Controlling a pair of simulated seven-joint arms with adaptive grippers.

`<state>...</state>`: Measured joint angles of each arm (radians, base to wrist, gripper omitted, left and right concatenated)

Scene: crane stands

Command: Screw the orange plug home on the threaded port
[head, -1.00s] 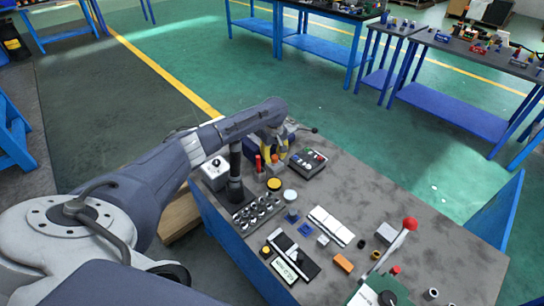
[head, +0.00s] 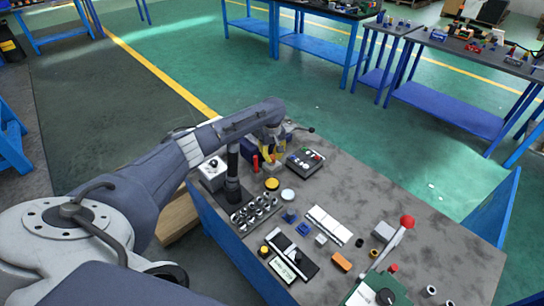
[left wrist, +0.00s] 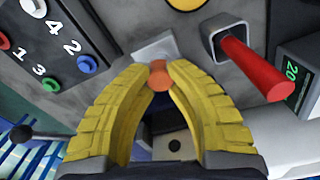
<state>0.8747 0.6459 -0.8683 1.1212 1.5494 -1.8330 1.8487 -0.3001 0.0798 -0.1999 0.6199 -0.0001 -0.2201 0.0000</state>
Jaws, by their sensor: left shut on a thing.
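The orange plug (left wrist: 160,76) shows in the left wrist view as a small round piece between the yellow fingertips. My left gripper (left wrist: 160,78) is shut on it. In the head view my left gripper (head: 271,158) is at the far left part of the workbench, beside the button panel, and the plug is too small to make out there. A light grey block (left wrist: 154,47) lies just beyond the plug in the left wrist view. The threaded port is not clearly visible, and I cannot tell whether the plug is engaged on it. My right gripper is not in view.
A red handle (left wrist: 256,68) rises from a square grey socket close to the fingers. A button panel (head: 305,159) stands to the right and a black post (head: 233,170) to the left. The workbench (head: 385,200) has clear room towards its right side.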

